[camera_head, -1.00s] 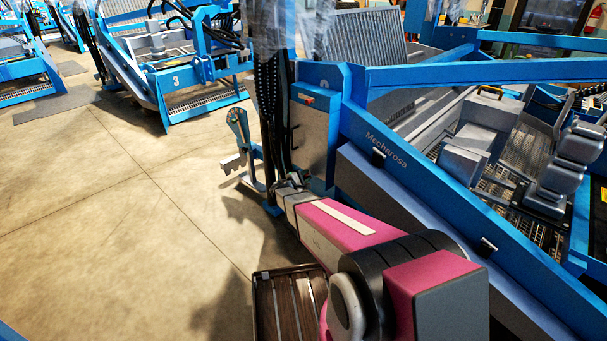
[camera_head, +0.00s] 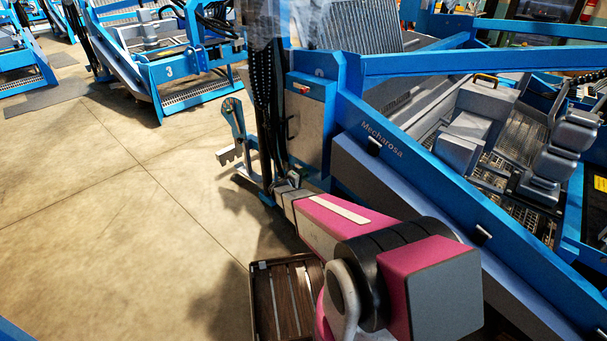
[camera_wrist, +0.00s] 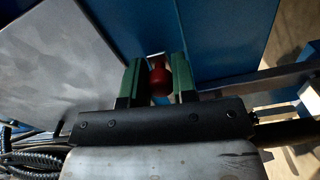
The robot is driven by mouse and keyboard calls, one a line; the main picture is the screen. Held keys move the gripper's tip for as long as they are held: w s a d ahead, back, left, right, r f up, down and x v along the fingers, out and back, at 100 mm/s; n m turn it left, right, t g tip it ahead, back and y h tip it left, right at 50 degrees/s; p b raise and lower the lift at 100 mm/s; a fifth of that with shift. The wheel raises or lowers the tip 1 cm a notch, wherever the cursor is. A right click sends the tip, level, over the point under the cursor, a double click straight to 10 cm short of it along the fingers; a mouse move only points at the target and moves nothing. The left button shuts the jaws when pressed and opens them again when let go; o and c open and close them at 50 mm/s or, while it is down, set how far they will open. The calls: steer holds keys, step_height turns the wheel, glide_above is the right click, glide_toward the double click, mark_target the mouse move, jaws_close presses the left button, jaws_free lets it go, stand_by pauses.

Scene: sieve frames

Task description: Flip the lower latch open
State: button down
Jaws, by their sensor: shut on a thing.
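My gripper (camera_wrist: 157,77) is shut on a dark red latch handle (camera_wrist: 159,80), which shows between its two green finger pads in the wrist view. This appears to be the lower latch. It lies close to a blue panel. In the head view, the end of my arm is low beside the grey-and-blue cabinet, and my fingers and the held latch cannot be made out. A small red upper latch (camera_head: 301,88) sits near the top of the cabinet (camera_head: 309,122), apart from my gripper.
The blue Mecharosa beam (camera_head: 420,170) slopes down to the right, close beside my arm. Black hoses (camera_head: 266,100) hang at the cabinet's left. A brown slatted tray (camera_head: 285,300) lies below my arm. Open concrete floor (camera_head: 120,220) is at left.

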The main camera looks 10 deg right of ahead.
steer(key=shift+w+a, duration=0.15)
stand_by(0.3)
steer(key=c, duration=0.9)
jaws_free()
steer(key=v, duration=1.1)
